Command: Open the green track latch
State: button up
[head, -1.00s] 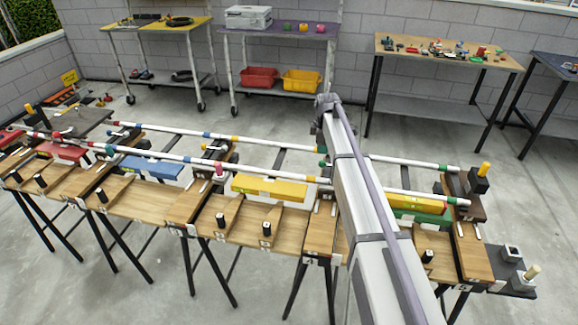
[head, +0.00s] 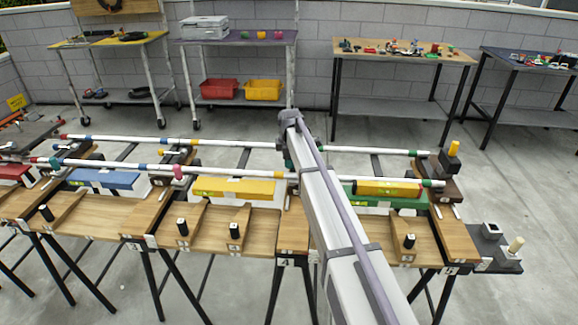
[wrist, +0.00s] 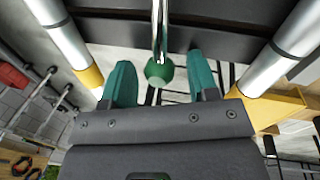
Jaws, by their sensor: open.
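A round green knob (wrist: 159,72) on a shiny metal rod (wrist: 160,28) shows in the wrist view; it looks like the green track latch's handle. My gripper (wrist: 162,76) is open, with one teal finger on each side of the knob. There are gaps on both sides, and I cannot tell the knob's depth relative to the fingertips. In the head view my arm reaches to the white-railed track, and its own links mostly hide the gripper and the latch.
White rails (head: 220,142) run along a row of wooden benches. A yellow block (head: 234,188) and a green block (head: 385,199) sit on either side of my arm. In the wrist view, silvery tubes flank the gripper. A dark bar (wrist: 215,38) lies beyond the knob.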

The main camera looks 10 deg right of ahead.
jog(key=shift+r, duration=0.1)
jog(key=shift+c, duration=0.2)
grip_shut()
jog(key=shift+a+r, duration=0.1)
